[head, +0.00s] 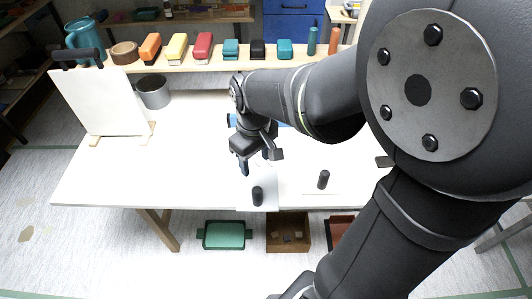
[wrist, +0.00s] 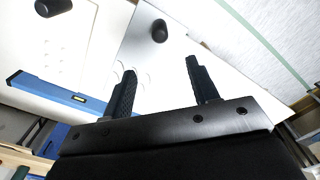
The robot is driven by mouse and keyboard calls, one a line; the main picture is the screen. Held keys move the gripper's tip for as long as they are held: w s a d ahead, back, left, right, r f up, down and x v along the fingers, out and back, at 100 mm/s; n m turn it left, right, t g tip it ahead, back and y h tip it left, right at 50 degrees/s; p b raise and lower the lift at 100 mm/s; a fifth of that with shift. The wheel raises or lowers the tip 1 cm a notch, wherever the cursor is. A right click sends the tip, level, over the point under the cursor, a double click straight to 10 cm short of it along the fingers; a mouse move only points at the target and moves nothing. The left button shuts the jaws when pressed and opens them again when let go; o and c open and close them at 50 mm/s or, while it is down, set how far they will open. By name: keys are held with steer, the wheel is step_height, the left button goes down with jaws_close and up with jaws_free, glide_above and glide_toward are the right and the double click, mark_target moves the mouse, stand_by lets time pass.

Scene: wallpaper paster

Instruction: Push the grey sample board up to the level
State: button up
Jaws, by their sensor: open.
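Two pale boards with upright black knobs lie on the white table. The blue level (wrist: 62,93) lies along the far side in the wrist view and is mostly hidden behind my arm in the head view (head: 232,120). My gripper (head: 261,163) is open and empty, between the near knob and the level.
A white panel (head: 98,100) stands on wooden feet at the table's left, with a grey bucket (head: 153,92) behind it. Several coloured blocks line the back shelf (head: 210,66). The table's left middle (head: 190,150) is clear. A green tray (head: 224,235) sits below the front edge.

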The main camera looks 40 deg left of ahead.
mark_target(257, 195)
step_height(257, 195, down, 17)
steer(key=shift+f, duration=0.15)
stand_by(0.5)
steer(key=c, duration=1.1)
steer(key=shift+w+a, duration=0.9)
steer(key=shift+w, duration=0.25)
steer(key=shift+w+a, duration=0.85)
steer(key=shift+w, duration=0.25)
steer(key=shift+c, duration=0.2)
steer(key=o, duration=1.1)
steer(key=shift+o, duration=0.2)
